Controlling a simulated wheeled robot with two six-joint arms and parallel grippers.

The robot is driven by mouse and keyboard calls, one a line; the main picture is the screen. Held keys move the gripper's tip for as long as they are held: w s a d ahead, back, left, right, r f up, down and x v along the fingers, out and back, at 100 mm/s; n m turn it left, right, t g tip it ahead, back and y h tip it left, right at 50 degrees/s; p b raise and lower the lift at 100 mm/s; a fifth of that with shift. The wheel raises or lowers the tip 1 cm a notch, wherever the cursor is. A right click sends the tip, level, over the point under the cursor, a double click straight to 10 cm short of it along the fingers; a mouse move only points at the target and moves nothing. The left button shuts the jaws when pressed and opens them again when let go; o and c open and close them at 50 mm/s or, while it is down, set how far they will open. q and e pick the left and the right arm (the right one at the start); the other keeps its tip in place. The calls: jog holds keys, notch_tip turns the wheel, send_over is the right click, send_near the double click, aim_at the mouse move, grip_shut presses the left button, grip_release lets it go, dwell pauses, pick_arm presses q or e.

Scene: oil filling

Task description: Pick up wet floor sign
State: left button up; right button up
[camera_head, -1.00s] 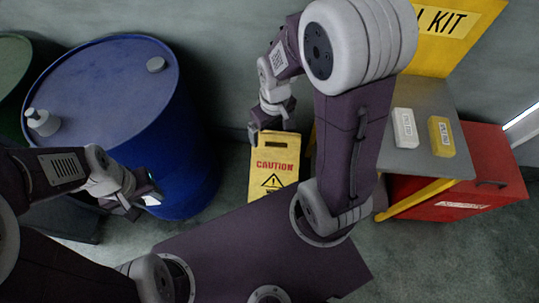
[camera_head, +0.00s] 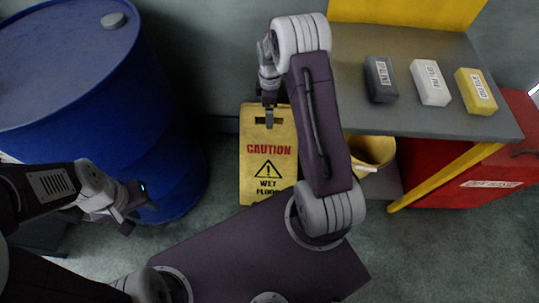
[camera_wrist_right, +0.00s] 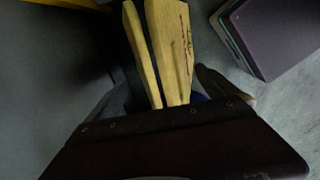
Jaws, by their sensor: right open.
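The yellow wet floor sign (camera_head: 268,180) stands upright on the floor in the middle of the head view, with a handle slot at its top. The right wrist view shows its two panels (camera_wrist_right: 165,50) from above, with a narrow gap between them. My right gripper (camera_head: 269,118) is at the sign's top edge in the head view. In the right wrist view my right gripper (camera_wrist_right: 155,95) is open, with a finger on each side of the panels. I cannot tell whether it touches them. My left gripper (camera_head: 136,208) is by the blue drum, away from the sign; its jaw opening is unclear.
A large blue drum (camera_head: 90,90) stands at the left. A grey shelf (camera_head: 440,110) at the right holds grey, white and yellow blocks. Below it are a yellow bucket (camera_head: 372,152) and a red cabinet (camera_head: 490,180). Floor (camera_head: 440,250) at the lower right is clear.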

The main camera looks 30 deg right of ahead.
notch_tip(320, 180, down, 5)
jog(key=b, duration=0.2)
jog(key=shift+a+f+b, duration=0.1)
jog(key=shift+a+b, duration=0.05)
jog(key=shift+b, duration=0.25)
jog(key=shift+c, duration=0.7)
jog(key=shift+r, duration=0.2)
grip_shut()
